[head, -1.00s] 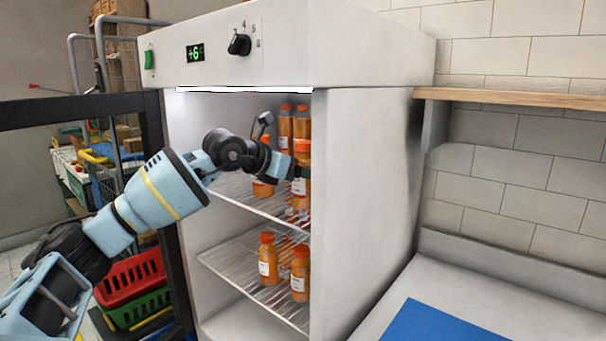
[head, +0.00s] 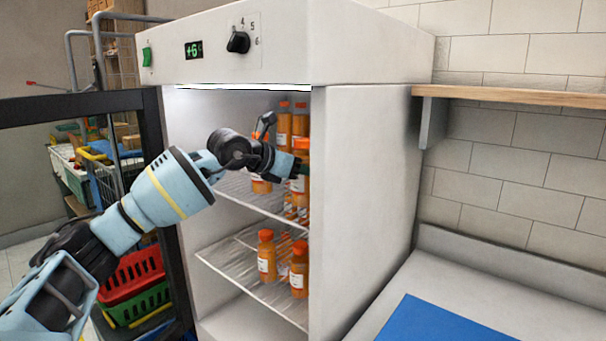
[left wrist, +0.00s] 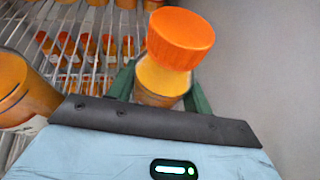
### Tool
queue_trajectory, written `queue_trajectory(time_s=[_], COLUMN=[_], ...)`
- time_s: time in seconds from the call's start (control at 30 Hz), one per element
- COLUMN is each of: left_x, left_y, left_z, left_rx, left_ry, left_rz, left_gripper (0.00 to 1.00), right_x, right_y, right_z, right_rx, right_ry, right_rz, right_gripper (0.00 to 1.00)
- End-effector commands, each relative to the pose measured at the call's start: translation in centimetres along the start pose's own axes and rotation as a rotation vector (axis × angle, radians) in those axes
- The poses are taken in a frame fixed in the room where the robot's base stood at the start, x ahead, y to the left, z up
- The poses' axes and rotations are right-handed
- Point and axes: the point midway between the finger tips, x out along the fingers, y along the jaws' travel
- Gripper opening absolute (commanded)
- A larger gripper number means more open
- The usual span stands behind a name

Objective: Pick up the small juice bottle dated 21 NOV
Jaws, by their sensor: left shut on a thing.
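My left gripper (head: 297,170) reaches into the open fridge at the right end of the upper shelf. In the left wrist view its green fingers (left wrist: 160,92) are shut on a juice bottle (left wrist: 163,80) with an orange cap (left wrist: 180,38). The held bottle also shows in the head view (head: 304,157), partly behind the gripper and beside the right wall. Its date cannot be read. Another bottle (left wrist: 22,92) stands left of the gripper in the wrist view. My right gripper is not in view.
Taller bottles (head: 284,122) stand behind on the upper shelf. Two small bottles (head: 266,258) (head: 299,270) stand at the front of the lower wire shelf. The fridge's right wall (head: 360,210) is close to the gripper. A blue mat (head: 440,322) lies on the counter at right.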

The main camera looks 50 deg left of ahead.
Motion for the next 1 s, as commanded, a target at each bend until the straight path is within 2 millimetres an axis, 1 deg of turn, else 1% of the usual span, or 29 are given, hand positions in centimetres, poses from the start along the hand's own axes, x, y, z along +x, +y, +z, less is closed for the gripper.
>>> queue_trajectory(time_s=[0.17, 0.27, 0.5, 0.6, 0.9, 1.0], left_x=[-0.2, -0.4, -1.5, -2.5, -6.3, -7.5], left_y=[0.0, 0.0, 0.0, 0.0, -0.8, -0.8], left_z=[0.5, 1.1, 3.6, 2.7, 1.3, 0.9], left_rx=[0.0, 0.0, 0.0, 0.002, 0.005, 0.002], left_ry=[-0.004, -0.005, -0.008, 0.001, 0.004, 0.004], left_rz=[0.0, 0.0, 0.0, 0.003, 0.004, 0.006], left_gripper=[0.19, 0.19, 0.19, 0.19, 0.19, 0.19], right_x=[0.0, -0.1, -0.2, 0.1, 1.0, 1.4], right_y=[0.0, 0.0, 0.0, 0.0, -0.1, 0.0], right_z=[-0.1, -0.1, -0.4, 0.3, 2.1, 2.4], right_rx=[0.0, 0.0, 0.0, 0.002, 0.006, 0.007], right_ry=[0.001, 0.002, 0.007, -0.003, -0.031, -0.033], right_rz=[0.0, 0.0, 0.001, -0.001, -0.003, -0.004], right_gripper=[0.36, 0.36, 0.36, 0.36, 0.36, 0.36])
